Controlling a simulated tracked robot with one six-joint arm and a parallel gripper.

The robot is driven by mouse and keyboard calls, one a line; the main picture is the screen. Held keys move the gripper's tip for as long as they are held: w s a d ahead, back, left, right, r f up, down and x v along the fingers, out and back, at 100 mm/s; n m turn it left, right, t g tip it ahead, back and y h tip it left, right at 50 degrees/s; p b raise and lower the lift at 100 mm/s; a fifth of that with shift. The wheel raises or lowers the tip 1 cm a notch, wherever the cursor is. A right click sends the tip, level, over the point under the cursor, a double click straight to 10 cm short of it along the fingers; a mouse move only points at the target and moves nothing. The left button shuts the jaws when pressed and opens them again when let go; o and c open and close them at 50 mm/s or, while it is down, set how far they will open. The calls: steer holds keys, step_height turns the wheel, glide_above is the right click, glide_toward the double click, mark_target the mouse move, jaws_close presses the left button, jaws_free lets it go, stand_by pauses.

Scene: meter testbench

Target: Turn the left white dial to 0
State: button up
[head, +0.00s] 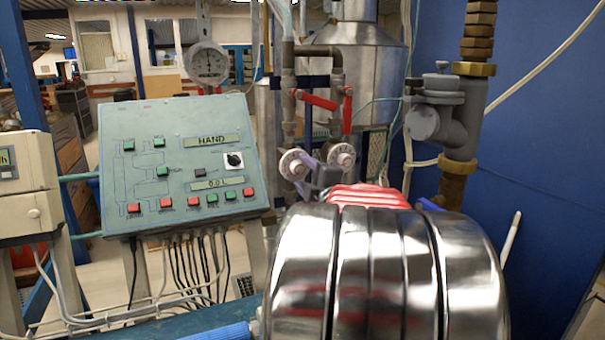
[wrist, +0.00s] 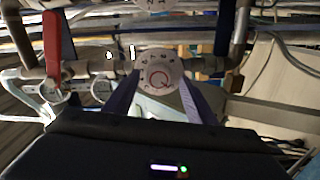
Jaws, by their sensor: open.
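The left white dial (head: 293,164) sits on the pipework in the middle of the head view. The right white dial (head: 342,157) is beside it, a little higher. My gripper (head: 305,172) is open at the left dial, with its purple fingers partly hidden by its dark body. The setting is too small to read.
Red valve handles (head: 319,101) are above the dials; one red handle (wrist: 52,42) shows in the wrist view. A green control panel (head: 180,120) stands left, and a grey valve (head: 437,117) on a thick pipe stands right. Part of another white dial (wrist: 156,4) is cut off at the wrist view's top.

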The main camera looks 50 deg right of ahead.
steer(key=v, duration=1.2)
steer(key=shift+s+f, duration=0.1)
